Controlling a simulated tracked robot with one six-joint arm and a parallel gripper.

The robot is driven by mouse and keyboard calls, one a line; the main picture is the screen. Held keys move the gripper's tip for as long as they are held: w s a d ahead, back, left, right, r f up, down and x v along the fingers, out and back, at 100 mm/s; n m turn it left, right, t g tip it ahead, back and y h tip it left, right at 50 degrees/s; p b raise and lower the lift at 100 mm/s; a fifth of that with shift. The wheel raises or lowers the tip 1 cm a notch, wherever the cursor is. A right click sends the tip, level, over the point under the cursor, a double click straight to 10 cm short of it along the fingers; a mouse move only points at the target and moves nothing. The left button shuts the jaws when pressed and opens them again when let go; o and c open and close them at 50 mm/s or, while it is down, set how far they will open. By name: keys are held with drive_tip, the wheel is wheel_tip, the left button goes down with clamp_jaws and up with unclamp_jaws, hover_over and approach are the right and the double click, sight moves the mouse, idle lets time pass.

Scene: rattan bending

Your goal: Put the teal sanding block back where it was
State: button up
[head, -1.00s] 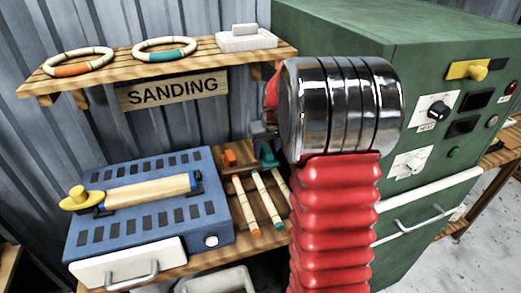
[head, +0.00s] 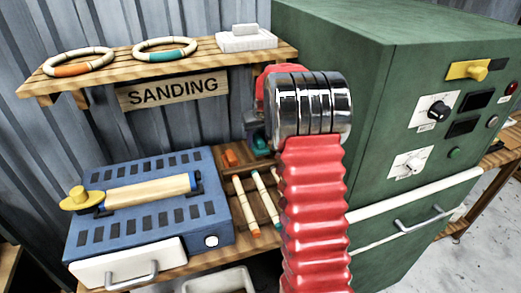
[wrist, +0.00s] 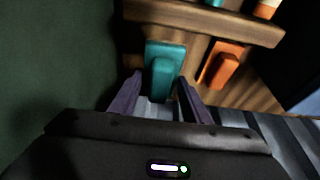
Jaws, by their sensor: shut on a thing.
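The teal sanding block (wrist: 165,70) is between the two purple fingers of my gripper (wrist: 158,97) in the wrist view, and the gripper is shut on it. In the head view only a small part of the teal block (head: 261,143) shows, left of my arm at the back of the bench. My arm hides most of the gripper there. An orange sanding block (wrist: 225,65) lies just right of the teal one in the wrist view, and it also shows in the head view (head: 230,157). I cannot tell whether the teal block touches the surface.
Rattan poles (head: 243,203) lie on a wooden rack beside the blue sanding machine (head: 150,200). A shelf (head: 115,78) with two rings and a white block is above. A large green cabinet (head: 400,100) stands close on the right.

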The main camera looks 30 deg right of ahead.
sight(260, 141)
drive_tip(key=shift+f, duration=0.25)
drive_tip(key=shift+f, duration=2.25)
drive_tip(key=o, duration=1.4)
drive_tip(key=shift+f, duration=0.1)
drive_tip(key=shift+v, duration=3.85)
